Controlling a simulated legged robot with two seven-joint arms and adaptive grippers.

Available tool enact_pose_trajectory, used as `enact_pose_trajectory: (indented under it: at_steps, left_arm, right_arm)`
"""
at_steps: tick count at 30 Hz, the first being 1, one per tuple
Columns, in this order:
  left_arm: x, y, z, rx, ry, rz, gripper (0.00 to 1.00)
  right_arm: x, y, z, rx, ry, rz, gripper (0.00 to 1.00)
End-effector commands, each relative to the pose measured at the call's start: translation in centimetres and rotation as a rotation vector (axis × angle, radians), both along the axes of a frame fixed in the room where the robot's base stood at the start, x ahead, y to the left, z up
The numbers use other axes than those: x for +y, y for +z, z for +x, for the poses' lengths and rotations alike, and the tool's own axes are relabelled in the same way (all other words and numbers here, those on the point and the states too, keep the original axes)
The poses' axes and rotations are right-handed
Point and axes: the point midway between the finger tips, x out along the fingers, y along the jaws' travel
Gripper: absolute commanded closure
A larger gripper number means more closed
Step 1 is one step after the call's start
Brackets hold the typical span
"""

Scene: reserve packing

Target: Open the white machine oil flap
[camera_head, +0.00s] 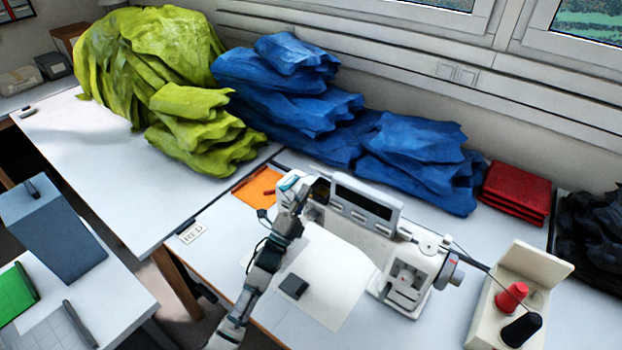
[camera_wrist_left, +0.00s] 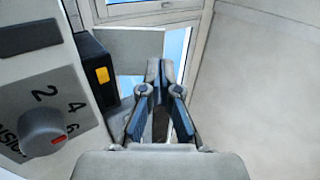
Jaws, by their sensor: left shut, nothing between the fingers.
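The white sewing machine (camera_head: 340,222) stands on the table, with a display panel on its upper body. My left gripper (camera_head: 292,182) is at the machine's left end, at about the height of its top. In the left wrist view my left gripper (camera_wrist_left: 158,70) is shut and empty, pointing past the machine's side. A tension dial (camera_wrist_left: 42,130) and a black block with a yellow label (camera_wrist_left: 98,72) are left of the fingers. A flat grey-white panel (camera_wrist_left: 122,48) is behind the fingertips; I cannot tell whether it is the oil flap. My right gripper is not in view.
Blue cloth (camera_head: 415,150) and yellow-green cloth (camera_head: 155,60) are piled behind the machine. Red folded cloth (camera_head: 515,190) lies at the right. A thread stand with red and black spools (camera_head: 512,298) is right of the machine. An orange sheet (camera_head: 252,190) lies left of it.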

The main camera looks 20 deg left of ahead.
Motion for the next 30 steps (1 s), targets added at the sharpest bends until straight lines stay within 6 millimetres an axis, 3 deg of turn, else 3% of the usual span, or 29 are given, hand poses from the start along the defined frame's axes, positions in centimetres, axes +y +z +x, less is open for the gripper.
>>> enact_pose_trajectory:
  at_steps: [3,9,26,30]
  left_arm:
    - [-0.8,1.4,1.5,-0.001,0.000,0.003,1.00]
    - [-1.1,2.4,2.9,0.000,-0.001,-0.001,1.00]
    - [-1.1,2.7,3.2,0.008,0.000,0.003,1.00]
    - [-1.3,3.2,3.3,0.032,0.000,0.015,1.00]
  right_arm:
    - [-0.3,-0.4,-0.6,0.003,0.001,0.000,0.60]
    - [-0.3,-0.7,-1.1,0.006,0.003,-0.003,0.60]
    - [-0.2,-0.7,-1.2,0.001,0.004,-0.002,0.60]
    - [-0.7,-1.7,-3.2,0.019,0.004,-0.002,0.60]
